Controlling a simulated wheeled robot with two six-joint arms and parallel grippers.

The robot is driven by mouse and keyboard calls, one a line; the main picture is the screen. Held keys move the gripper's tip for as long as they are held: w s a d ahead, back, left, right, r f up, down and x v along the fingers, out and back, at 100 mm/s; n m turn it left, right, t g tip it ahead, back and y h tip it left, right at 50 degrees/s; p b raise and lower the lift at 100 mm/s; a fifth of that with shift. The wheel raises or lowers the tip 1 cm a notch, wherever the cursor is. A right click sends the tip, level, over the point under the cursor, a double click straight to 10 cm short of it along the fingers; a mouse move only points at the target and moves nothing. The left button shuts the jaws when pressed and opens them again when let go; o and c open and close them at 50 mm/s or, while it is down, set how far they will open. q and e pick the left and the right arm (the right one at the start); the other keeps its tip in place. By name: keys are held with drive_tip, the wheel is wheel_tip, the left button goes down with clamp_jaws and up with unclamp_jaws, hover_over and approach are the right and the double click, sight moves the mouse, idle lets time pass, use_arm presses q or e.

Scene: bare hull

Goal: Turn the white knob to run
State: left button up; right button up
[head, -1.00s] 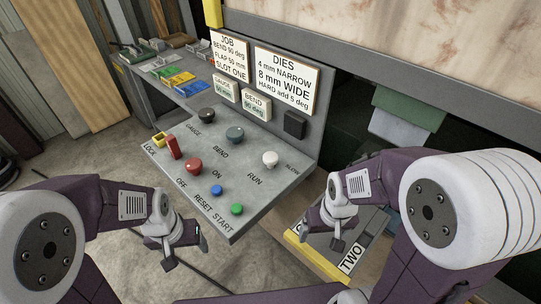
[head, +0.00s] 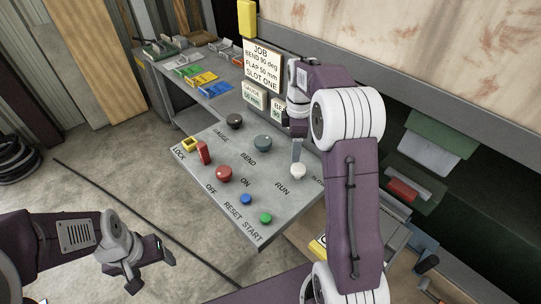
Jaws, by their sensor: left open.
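The white knob (head: 298,171) sits on the right part of the sloping grey control panel (head: 225,180). The word RUN is printed to its lower left, and another label to its right is partly hidden by my arm. Which way the knob points is too small to tell. My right gripper (head: 297,150) hangs just above and behind the knob, with a finger close over it. I cannot tell whether it touches the knob or how far its jaws are apart. My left gripper (head: 150,278) is open and empty, low at the left, away from the panel.
The panel also holds a dark knob (head: 235,121), a grey-green knob (head: 263,143), a red knob (head: 224,174), a red lever (head: 204,153), a blue button (head: 246,200) and a green button (head: 266,218). Signs (head: 262,68) stand behind. Floor at left is mostly clear.

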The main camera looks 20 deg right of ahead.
sight(298, 168)
drive_tip(key=shift+s+d+f, duration=0.35)
drive_tip(key=shift+s+d, duration=0.05)
drive_tip(key=shift+d, duration=0.2)
drive_tip(key=shift+s+d+f, duration=0.35)
drive_tip(key=shift+s+d, duration=0.05)
drive_tip(key=shift+d, duration=0.15)
drive_tip(key=f, duration=0.5)
drive_tip(key=f+p, duration=0.1)
drive_tip(key=f, duration=0.1)
drive_tip(key=shift+w+a+f, duration=0.15)
drive_tip(key=shift+w+a, duration=0.1)
drive_tip(key=shift+a, duration=0.1)
drive_tip(key=shift+s+d+f, duration=0.1)
drive_tip(key=shift+d+f, duration=0.1)
drive_tip(key=shift+f, duration=0.15)
use_arm(q)
drive_tip(key=shift+s+d+r, duration=0.15)
drive_tip(key=shift+d+r, duration=0.1)
drive_tip(key=shift+r, duration=0.25)
drive_tip(key=shift+s+d+r, duration=0.15)
drive_tip(key=shift+d+r, duration=0.1)
drive_tip(key=shift+r, duration=0.2)
use_arm(e)
drive_tip(key=shift+a, duration=0.1)
drive_tip(key=shift+c, duration=0.3)
drive_tip(key=c, duration=1.3)
use_arm(q)
drive_tip(key=shift+a, duration=0.1)
